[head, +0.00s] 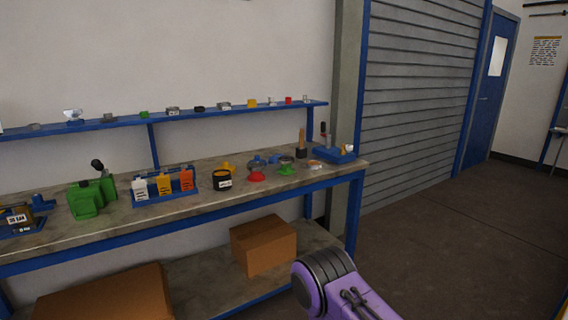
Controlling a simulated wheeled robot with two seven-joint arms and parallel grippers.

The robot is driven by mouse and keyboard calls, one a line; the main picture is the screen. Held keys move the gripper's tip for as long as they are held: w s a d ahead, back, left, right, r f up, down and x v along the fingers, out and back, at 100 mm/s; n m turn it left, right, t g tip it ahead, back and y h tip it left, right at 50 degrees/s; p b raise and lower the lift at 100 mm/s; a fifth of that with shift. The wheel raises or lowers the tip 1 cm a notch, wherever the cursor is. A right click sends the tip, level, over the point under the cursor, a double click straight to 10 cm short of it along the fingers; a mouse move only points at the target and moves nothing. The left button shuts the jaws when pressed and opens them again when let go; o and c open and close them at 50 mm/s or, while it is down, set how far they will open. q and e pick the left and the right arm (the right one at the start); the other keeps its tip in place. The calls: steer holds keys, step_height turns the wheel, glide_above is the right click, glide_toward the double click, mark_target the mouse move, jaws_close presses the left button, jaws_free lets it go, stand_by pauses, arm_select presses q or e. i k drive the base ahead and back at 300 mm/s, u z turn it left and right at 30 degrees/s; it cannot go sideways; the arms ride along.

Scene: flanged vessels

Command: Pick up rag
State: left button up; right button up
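I cannot pick out a rag for certain in the head view; the small items on the workbench (118,215) are too small to tell apart fully. A small flat orange and white item (315,165) lies near the bench's right end, and I cannot tell whether it is cloth. A purple and dark grey part of my own arm shows at the bottom centre, in front of the bench. Neither of my grippers is in view.
On the bench stand a green vise (85,199), a blue rack (165,196) of coloured bottles, a black tin (222,180) and a blue tray (333,155). A narrow shelf (185,121) runs above. Cardboard boxes (264,246) sit below. Floor (465,240) to the right is clear.

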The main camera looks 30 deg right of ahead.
mark_target(272, 159)
steer(key=z, duration=1.95)
steer(key=i, duration=2.15)
steer(key=u, duration=2.3)
